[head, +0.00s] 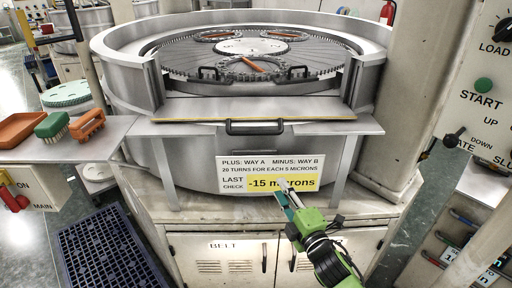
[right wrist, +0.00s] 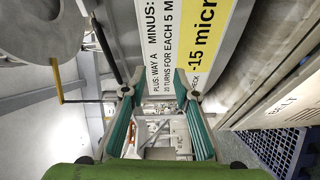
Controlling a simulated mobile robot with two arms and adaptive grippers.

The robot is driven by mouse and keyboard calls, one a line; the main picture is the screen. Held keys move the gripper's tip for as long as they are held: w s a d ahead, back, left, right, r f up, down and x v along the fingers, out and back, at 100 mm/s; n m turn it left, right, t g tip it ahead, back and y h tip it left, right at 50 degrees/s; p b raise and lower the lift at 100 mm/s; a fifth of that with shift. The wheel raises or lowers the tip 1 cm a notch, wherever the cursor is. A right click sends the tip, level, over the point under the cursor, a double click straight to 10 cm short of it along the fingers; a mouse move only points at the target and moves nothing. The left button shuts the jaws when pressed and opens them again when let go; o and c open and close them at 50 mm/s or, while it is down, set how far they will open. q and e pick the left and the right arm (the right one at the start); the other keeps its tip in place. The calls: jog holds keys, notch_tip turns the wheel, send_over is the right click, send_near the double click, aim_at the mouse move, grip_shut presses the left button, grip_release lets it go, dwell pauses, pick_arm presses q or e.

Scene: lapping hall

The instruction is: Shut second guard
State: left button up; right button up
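The lapping machine (head: 140,75) has a gap at the front of its round wall. A grey guard panel (head: 200,108) with a yellow edge lies folded out flat there, between two upright posts. A black handle (head: 256,127) is on its front side. My right gripper (head: 284,188) is below the handle, in front of the sign (head: 233,172) reading "-15 microns". The right wrist view shows its teal fingers (right wrist: 160,95) spread apart with nothing gripped; the sign (right wrist: 200,40) is close beyond them. A black bar, apparently the handle (right wrist: 104,45), is beside the left finger. My left gripper is out of view.
Inside the machine are a toothed plate and rings (head: 250,45). A side shelf (head: 90,145) at left holds an orange tray (head: 20,129) and two brushes. A control panel (head: 480,90) stands at right. Cabinet doors (head: 225,262) are below; a blue crate (head: 105,250) is on the floor.

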notch_tip(320, 180, up, 9)
jog(key=s+a+n+t+y, duration=0.1)
jog(key=a+n+t+y, duration=0.1)
jog(key=n, duration=0.1)
jog(key=b+x, duration=0.4)
jog(key=x, duration=0.9)
jog(key=shift+w+a+f, duration=0.15)
jog(key=shift+w+f, duration=0.15)
jog(key=shift+w, duration=0.1)
grip_shut()
